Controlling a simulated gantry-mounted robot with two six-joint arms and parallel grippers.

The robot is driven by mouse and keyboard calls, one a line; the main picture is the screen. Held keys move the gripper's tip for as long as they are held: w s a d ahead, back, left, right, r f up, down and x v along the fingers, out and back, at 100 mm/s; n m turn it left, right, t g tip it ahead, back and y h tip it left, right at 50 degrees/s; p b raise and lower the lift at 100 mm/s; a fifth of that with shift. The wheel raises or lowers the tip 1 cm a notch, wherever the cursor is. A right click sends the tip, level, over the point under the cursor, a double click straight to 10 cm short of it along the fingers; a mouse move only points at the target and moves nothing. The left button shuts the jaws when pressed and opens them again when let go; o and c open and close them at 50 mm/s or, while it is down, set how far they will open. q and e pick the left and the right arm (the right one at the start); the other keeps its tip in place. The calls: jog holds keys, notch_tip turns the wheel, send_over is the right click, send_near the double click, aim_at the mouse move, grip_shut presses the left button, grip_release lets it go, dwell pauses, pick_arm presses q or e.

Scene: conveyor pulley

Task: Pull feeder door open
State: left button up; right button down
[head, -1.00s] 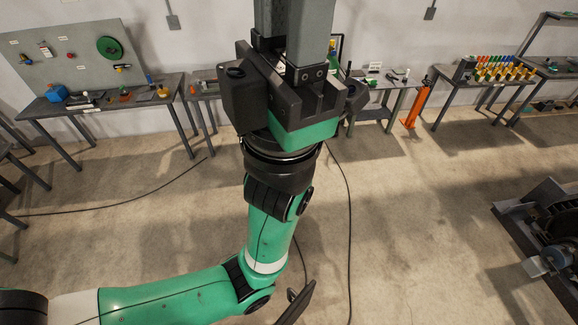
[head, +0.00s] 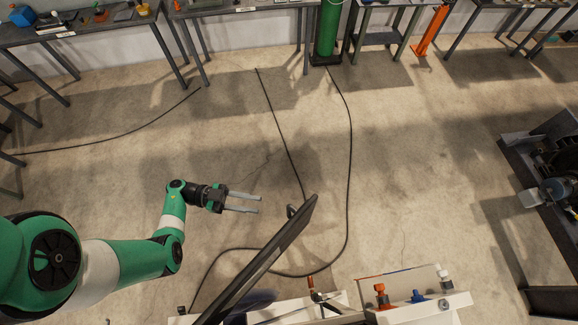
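The dark panel that appears to be the feeder door (head: 268,262) shows at bottom centre in the head view, nearly edge-on and slanting up to the right. A small dark loop-shaped handle (head: 292,211) sticks out on its left side near the top end. My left gripper (head: 259,204) is to the left of the handle, its two grey fingers parallel, apart and pointing right at it. The gripper is open and empty, with a gap between fingertips and handle. The door's lower end is cut off by the frame edge. My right gripper is out of view.
A light-coloured frame (head: 420,305) with orange and blue fittings stands right of the door at the bottom. A black cable (head: 350,180) loops over the floor. Dark machinery (head: 555,170) stands at right, workbenches (head: 240,8) along the back.

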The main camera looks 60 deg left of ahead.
aim_at(289, 208)
pick_arm(q)
jog(key=x, duration=1.1)
jog(key=shift+w, duration=0.3)
jog(key=shift+c, duration=0.3)
grip_shut()
dwell(0.6)
